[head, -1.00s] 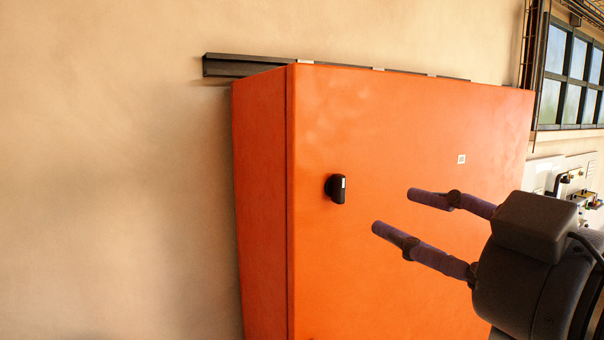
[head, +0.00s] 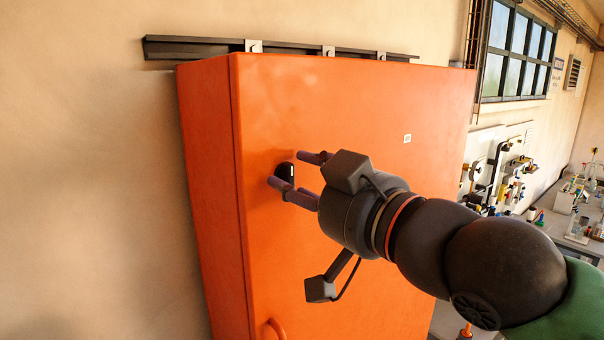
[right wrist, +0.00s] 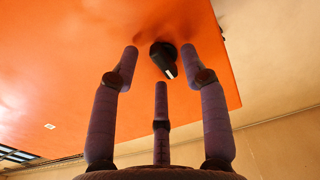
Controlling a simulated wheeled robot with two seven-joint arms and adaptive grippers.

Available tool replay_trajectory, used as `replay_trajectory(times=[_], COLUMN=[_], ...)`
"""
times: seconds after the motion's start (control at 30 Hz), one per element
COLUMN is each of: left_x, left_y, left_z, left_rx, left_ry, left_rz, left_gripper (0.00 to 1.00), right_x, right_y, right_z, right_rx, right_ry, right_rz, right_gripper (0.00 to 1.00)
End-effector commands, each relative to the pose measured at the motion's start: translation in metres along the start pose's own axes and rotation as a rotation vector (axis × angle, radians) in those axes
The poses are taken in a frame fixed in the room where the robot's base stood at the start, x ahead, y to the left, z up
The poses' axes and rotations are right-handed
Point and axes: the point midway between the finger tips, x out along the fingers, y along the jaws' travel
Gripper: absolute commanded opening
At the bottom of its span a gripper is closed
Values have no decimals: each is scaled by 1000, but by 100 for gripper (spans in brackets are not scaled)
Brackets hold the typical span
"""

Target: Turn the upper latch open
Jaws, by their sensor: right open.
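The upper latch (head: 284,167) is a small black knob with a white mark, on the front of the orange cabinet (head: 350,100). In the right wrist view the latch (right wrist: 162,54) shows between the two upper fingertips, with its marked end toward the lower middle finger. My right gripper (head: 287,170) is open, its purple-grey fingers spread around the latch. It also shows in the right wrist view (right wrist: 160,60), with three fingers and nothing gripped. Whether any finger touches the latch I cannot tell. Part of the latch is hidden by a finger in the head view. My left gripper is not in view.
A curved orange handle (head: 276,328) shows low on the cabinet front. A dark rail (head: 200,47) runs along the wall behind the cabinet top. A bench with lab gear (head: 575,205) stands at the far right. The wall left of the cabinet is bare.

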Motion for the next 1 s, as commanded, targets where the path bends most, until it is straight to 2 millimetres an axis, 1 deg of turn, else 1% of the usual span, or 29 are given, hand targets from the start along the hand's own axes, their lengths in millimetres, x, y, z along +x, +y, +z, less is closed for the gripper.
replay_trajectory(times=[0.27,0.37,0.4,0.43,0.77,0.87,1.0], left_x=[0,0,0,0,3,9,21], left_y=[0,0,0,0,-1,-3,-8], left_z=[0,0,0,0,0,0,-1], left_rx=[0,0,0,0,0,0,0], left_ry=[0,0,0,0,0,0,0], left_rz=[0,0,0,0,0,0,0], left_gripper=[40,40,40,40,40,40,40], right_x=[2,2,2,2,2,2,2], right_y=[0,0,0,0,0,0,0], right_z=[0,0,0,0,1,2,4], right_rx=[0,0,0,0,14,43,112], right_ry=[0,0,0,0,0,0,1], right_rz=[0,0,0,0,0,0,1], right_gripper=[45,20,8,0,0,0,0])
